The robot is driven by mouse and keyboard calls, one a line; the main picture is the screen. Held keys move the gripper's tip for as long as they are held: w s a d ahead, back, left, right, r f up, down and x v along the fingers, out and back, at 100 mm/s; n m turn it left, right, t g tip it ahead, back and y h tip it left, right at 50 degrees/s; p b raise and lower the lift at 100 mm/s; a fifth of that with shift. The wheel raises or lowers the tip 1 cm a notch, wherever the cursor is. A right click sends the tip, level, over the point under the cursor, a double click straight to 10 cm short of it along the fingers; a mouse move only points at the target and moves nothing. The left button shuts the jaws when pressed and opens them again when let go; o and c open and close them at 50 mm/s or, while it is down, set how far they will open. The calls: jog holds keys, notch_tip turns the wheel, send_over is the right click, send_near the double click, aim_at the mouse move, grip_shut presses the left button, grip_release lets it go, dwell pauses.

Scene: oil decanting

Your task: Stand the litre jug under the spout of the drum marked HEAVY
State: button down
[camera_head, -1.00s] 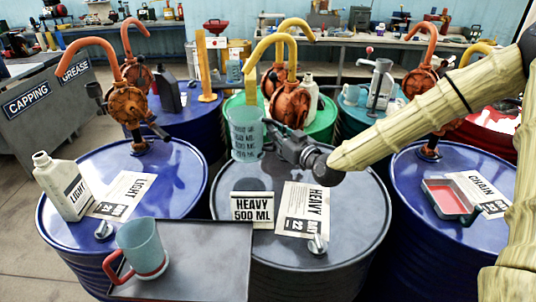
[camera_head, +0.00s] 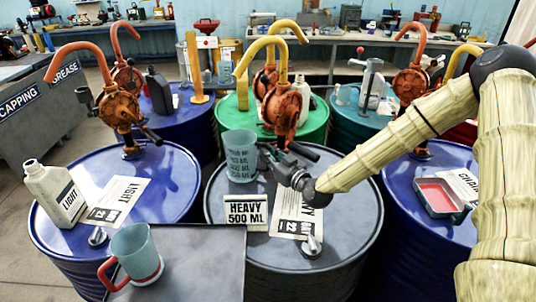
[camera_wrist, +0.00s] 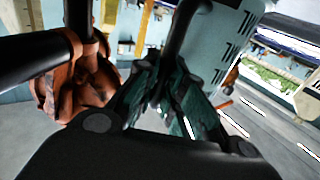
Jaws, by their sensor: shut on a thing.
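The litre jug (camera_head: 240,158), translucent blue with dark level marks, is upright over the back left of the dark grey drum marked HEAVY (camera_head: 345,225). My gripper (camera_head: 272,160) is shut on the jug's handle from the right. The jug is below the downturned end of a yellow spout (camera_head: 242,92) on an orange pump (camera_head: 282,106); a gap shows between spout and rim. I cannot tell whether its base touches the drum top. In the wrist view the jug (camera_wrist: 222,45) is at upper right beyond my gripper fingers (camera_wrist: 165,85); the base is hidden there.
A HEAVY 500 ML sign (camera_head: 246,212) stands in front of the jug. A second jug with red handle (camera_head: 137,255) stands on a dark tray (camera_head: 205,262). A white LIGHT bottle (camera_head: 55,193) is on the left blue drum. A red-filled tray (camera_head: 438,197) is on the right drum.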

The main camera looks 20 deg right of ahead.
jog(key=shift+f, duration=0.1)
jog(key=c, duration=1.5)
grip_release()
jog(key=b+v, duration=0.2)
jog(key=v, duration=1)
